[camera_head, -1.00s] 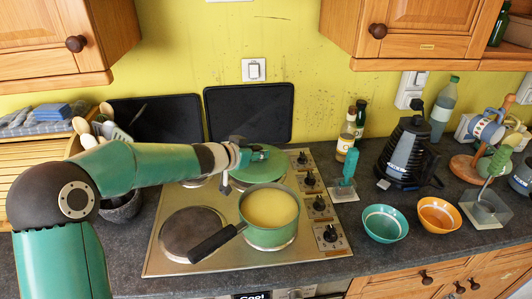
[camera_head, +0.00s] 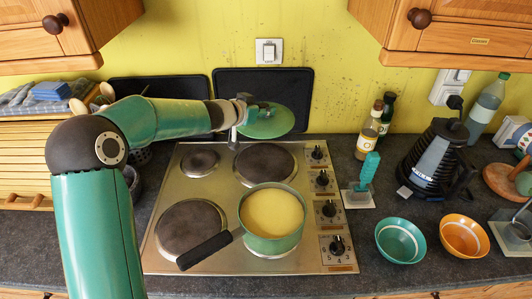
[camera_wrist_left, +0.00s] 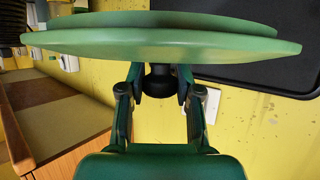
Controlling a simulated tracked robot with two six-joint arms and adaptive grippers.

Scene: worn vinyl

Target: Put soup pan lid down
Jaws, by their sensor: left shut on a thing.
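The green pan lid (camera_head: 267,121) is held up above the back of the hob, in front of the black boards. It also shows edge-on in the left wrist view (camera_wrist_left: 160,44). My left gripper (camera_head: 241,110) is shut on the lid's dark knob (camera_wrist_left: 160,82). The green soup pan (camera_head: 272,243) stands uncovered on the front right hotplate, full of yellow soup (camera_head: 272,213). Its black handle (camera_head: 204,251) points to the front left. My right gripper is not in view.
The hob (camera_head: 166,197) has bare hotplates at back left, back right (camera_head: 264,164) and front left (camera_head: 191,229). To the right are a spatula on a rest (camera_head: 366,180), bottles (camera_head: 370,130), a kettle (camera_head: 435,155), a teal bowl (camera_head: 400,241) and an orange bowl (camera_head: 464,236).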

